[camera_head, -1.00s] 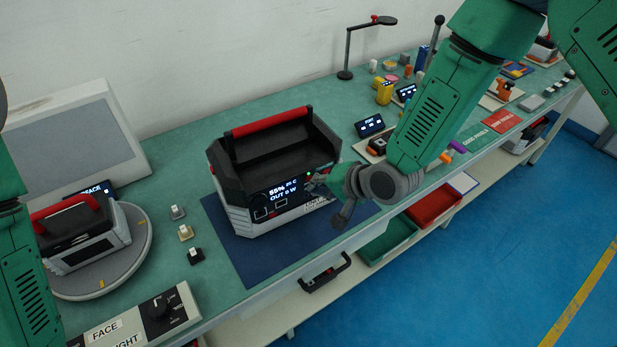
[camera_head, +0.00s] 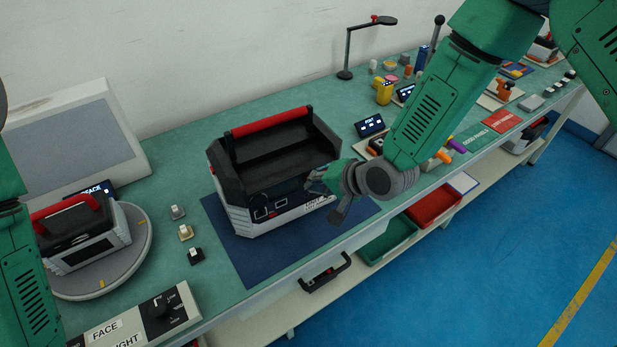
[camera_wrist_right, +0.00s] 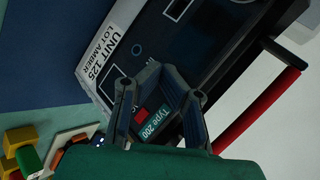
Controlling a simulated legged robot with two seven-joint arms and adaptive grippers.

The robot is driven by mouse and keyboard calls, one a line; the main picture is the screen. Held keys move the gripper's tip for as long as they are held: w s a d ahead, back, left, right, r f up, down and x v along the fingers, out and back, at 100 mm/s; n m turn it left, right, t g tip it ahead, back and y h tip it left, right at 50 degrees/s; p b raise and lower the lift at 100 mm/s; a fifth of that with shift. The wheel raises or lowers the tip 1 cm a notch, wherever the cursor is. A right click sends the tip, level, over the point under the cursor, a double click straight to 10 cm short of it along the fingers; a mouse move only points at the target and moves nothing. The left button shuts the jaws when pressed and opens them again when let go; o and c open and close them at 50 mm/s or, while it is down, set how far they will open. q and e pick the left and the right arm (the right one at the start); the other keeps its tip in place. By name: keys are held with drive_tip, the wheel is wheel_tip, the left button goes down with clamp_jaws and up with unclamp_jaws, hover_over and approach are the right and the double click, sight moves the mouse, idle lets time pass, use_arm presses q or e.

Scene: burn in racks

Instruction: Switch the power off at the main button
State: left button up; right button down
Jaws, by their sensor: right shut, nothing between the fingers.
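The power unit (camera_head: 250,217) is a black and light-grey box with a red carry handle (camera_head: 270,121), standing on a dark blue mat. Its front display (camera_head: 283,187) is dark. My right gripper (camera_head: 314,183) is shut and empty at the right part of the front panel. In the right wrist view its fingertips (camera_wrist_right: 162,70) meet against or just before the dark panel (camera_wrist_right: 190,30); contact cannot be told. The label "UNIT 125 LOT AMBER" (camera_wrist_right: 97,65) shows beside them. My left gripper is out of view.
A second unit (camera_head: 85,245) sits on a round turntable (camera_head: 138,262) at the left. Small switches (camera_head: 186,232) stand between the units. Green (camera_head: 390,243) and red (camera_head: 436,206) bins lie below the front edge at the right. A small display (camera_head: 370,126) stands behind my right arm.

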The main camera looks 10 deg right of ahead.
drive_tip(key=shift+s+d, duration=0.3)
drive_tip(key=shift+s, duration=0.25)
drive_tip(key=s+d+p, duration=0.1)
drive_tip(key=s, duration=0.4)
drive_tip(key=shift+s+d+p, duration=0.35)
drive_tip(key=shift+s, duration=0.05)
idle(0.5)
drive_tip(key=s+d, duration=0.2)
drive_tip(key=s, duration=0.5)
drive_tip(key=shift+s+p, duration=0.35)
drive_tip(key=shift+p, duration=0.05)
drive_tip(key=shift+d+f, duration=0.1)
idle(0.4)
